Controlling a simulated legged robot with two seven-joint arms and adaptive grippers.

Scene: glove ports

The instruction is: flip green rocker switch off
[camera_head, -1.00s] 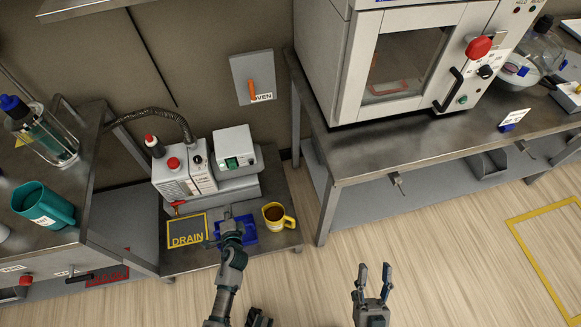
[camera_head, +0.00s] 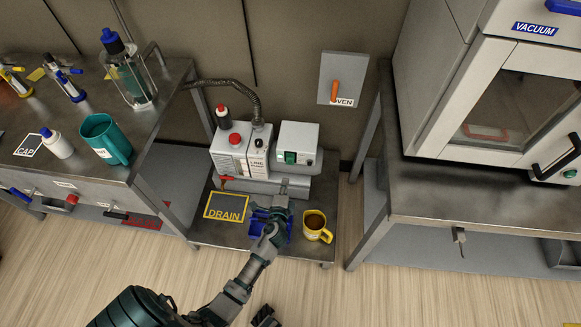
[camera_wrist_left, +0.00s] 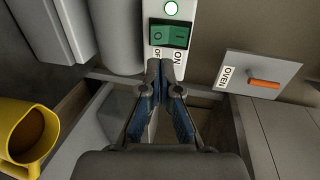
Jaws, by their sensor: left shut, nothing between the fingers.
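The green rocker switch (camera_head: 290,157) is on the front of a small white box (camera_head: 298,137) on the low shelf. My left gripper (camera_head: 284,184) is in front of and below the box in the head view. In the left wrist view my left gripper (camera_wrist_left: 166,66) is shut and empty, its tips together just below the rocker in the picture. Whether they touch the panel I cannot tell.
A white pump unit (camera_head: 240,150) with a red cap and hose stands left of the box. A yellow mug (camera_head: 318,228) is close on the right, and a blue tray (camera_head: 282,232) lies partly under my arm. An orange-handled oven switch (camera_head: 343,78) is on the wall.

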